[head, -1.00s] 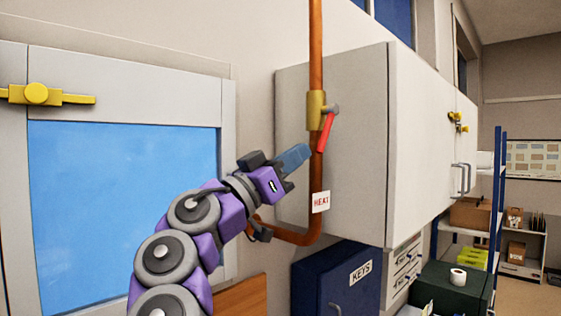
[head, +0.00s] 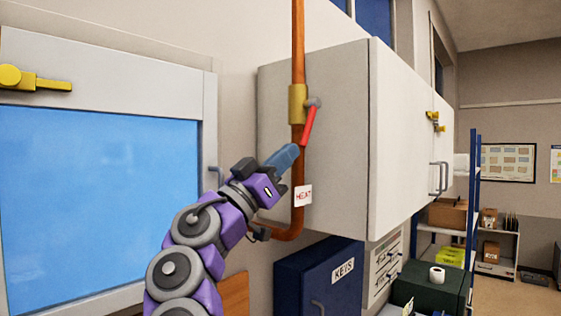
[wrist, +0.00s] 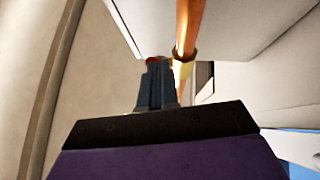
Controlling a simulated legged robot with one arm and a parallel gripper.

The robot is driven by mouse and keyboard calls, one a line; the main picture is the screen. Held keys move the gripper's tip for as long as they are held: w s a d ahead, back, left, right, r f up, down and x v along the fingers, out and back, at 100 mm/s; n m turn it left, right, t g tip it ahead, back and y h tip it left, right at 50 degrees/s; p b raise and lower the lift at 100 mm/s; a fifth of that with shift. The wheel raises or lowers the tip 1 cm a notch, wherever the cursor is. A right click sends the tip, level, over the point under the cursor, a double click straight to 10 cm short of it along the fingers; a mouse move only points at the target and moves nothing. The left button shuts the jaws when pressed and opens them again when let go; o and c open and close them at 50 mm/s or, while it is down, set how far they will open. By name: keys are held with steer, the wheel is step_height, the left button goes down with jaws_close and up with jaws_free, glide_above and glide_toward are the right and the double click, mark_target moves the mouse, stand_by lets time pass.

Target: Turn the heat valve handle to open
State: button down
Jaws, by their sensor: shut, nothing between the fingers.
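The heat valve (head: 297,104) is a brass body on a vertical copper pipe. Its red handle (head: 308,127) hangs down from a grey hub, slanting slightly left at its lower end. A white HEAT tag (head: 303,196) is lower on the pipe. My gripper (head: 290,152) is shut and empty, its blue-grey fingers pointing up and right close to the handle's lower end. Whether they touch cannot be told. In the wrist view the shut fingers (wrist: 158,75) point at a bit of red handle (wrist: 152,59), mostly hidden behind them, left of the pipe.
A white wall cabinet (head: 400,150) stands just right of the pipe. A blue KEYS box (head: 300,280) is below. A blue window (head: 90,190) with a yellow latch (head: 35,80) is at left. A dark green box (head: 435,285) and shelving are at right.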

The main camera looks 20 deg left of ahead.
mark_target(302, 166)
steer(key=shift+m+t+h, duration=0.3)
steer(key=shift+t+h, duration=0.2)
steer(key=shift+w+d+f+b, duration=0.1)
steer(key=shift+w+d+f, duration=0.3)
steer(key=shift+w, duration=0.3)
steer(key=shift+w+d+f+b, duration=0.1)
steer(key=shift+w+d+f, duration=0.05)
steer(key=shift+w+d, duration=0.4)
steer(key=shift+w+d+f+b, duration=0.1)
steer(key=shift+w+d+f, duration=0.25)
steer(key=shift+w, duration=0.45)
steer(key=shift+a, duration=0.2)
steer(key=shift+s, duration=0.15)
